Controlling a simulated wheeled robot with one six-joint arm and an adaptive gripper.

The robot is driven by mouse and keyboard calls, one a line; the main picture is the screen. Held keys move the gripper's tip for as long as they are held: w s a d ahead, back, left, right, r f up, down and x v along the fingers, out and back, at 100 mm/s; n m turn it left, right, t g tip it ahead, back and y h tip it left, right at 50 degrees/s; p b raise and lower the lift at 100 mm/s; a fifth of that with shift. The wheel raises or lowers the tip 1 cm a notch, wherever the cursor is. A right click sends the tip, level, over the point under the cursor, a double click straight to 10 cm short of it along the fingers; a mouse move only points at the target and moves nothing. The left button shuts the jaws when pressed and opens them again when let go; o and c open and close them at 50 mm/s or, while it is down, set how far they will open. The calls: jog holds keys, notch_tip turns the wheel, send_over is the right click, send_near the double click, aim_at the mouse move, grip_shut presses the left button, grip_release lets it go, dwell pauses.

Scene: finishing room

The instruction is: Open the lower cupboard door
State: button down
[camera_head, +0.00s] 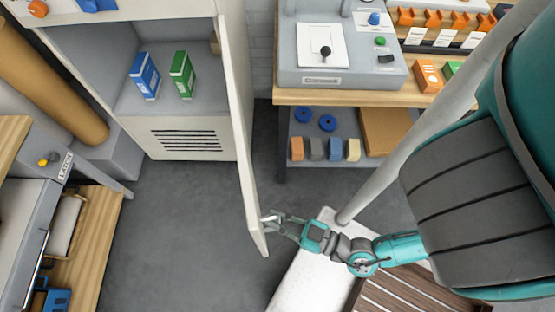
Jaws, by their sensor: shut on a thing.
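The lower cupboard door (240,125) is a pale panel seen nearly edge-on. It stands swung wide open from the right side of the pale cupboard (190,145). My gripper (268,221) is at the door's free edge, near its lower end in the picture, and is shut on the door's handle or edge. The exact grip point is too small to make out. Inside the open cupboard, a blue box (145,75) and a green box (182,74) stand on the grey floor of the compartment.
A workbench (440,98) with a grey machine (340,50) stands to the right of the door. A bench (100,240) with a grey machine is at the left. A white slab (300,285) lies below my gripper. The grey floor (180,230) left of the door is clear.

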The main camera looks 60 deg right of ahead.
jog(key=shift+s+d+r, duration=0.15)
jog(key=shift+s+d, duration=0.05)
jog(key=shift+d, duration=0.2)
jog(key=c, duration=1.2)
grip_release()
jog(key=shift+s, duration=0.15)
jog(key=shift+s+d, duration=0.2)
jog(key=shift+s, duration=1.6)
jog(key=shift+s+d, duration=0.2)
jog(key=shift+s, duration=1.6)
